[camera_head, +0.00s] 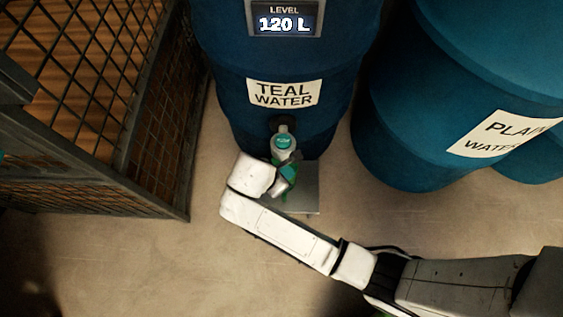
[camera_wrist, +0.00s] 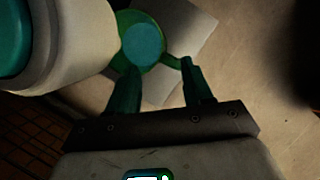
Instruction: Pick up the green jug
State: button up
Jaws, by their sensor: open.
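The green jug (camera_wrist: 142,42) shows from above in the wrist view, with teal-coloured liquid inside its round green rim. Its handle reaches out toward the right. My gripper (camera_wrist: 158,68) is open, with its two dark fingers pointing at the jug. The handle lies close to the right fingertip; I cannot tell whether they touch. In the head view my wrist hides most of the jug, and only small patches of green show around it.
A grey plate (camera_head: 307,197) lies on the floor before the blue teal-water tank (camera_head: 225,100), whose display reads 120 L. A plain-water tank (camera_head: 400,150) stands right. A mesh cage (camera_head: 155,130) stands left. The floor in front is clear.

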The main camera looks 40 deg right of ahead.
aim_at(289, 180)
jog(key=b+x, duration=0.6)
jog(key=x, duration=0.5)
jog(key=shift+a, duration=0.1)
jog(key=shift+c, duration=0.4)
grip_shut()
jog(key=shift+w, duration=0.1)
